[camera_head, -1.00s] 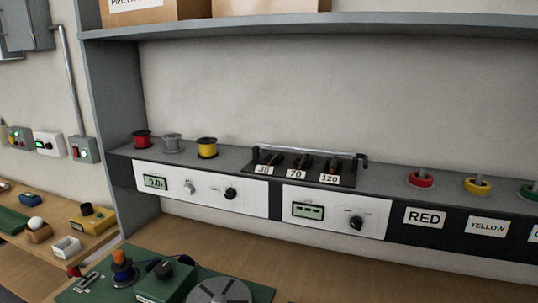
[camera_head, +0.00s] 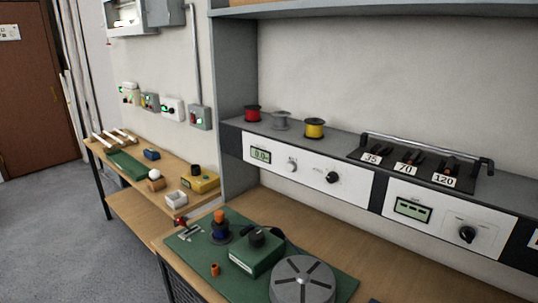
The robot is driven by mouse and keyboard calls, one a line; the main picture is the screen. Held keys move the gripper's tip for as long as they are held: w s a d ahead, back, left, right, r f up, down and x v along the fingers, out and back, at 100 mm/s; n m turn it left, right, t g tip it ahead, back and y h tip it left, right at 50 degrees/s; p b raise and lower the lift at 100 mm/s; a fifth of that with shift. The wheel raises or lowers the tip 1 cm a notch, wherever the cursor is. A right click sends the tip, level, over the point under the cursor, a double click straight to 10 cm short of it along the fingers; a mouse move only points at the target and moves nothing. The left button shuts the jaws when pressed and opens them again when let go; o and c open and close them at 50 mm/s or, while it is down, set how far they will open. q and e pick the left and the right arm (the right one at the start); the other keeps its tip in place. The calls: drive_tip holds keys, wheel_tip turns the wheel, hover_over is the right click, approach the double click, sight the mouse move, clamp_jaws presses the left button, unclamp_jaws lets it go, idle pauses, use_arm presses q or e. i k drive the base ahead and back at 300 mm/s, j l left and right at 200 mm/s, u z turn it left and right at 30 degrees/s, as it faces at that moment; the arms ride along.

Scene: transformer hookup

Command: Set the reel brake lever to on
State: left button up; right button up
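On the green mat (camera_head: 335,277) stands an upright reel-like part (camera_head: 220,230), dark blue with an orange top. A small red knob (camera_head: 181,221) shows at the mat's left edge; I cannot tell whether it belongs to a brake lever. A green box (camera_head: 256,254) with a black knob on top sits right of the reel-like part. A grey slotted disc (camera_head: 303,281) lies in front of the box at right. No lever can be clearly made out as the reel brake, and its setting cannot be read. Neither of my grippers is in view.
A shelf unit behind holds red, grey and yellow spools (camera_head: 314,128), a tool rack (camera_head: 405,165) marked 35, 70 and 120, and panels with knobs. A lower side bench (camera_head: 120,145) at left carries small parts and a yellow box (camera_head: 200,181). Open floor (camera_head: 50,220) lies at left.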

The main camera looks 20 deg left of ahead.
sight(180, 220)
drive_tip(key=u, duration=1.3)
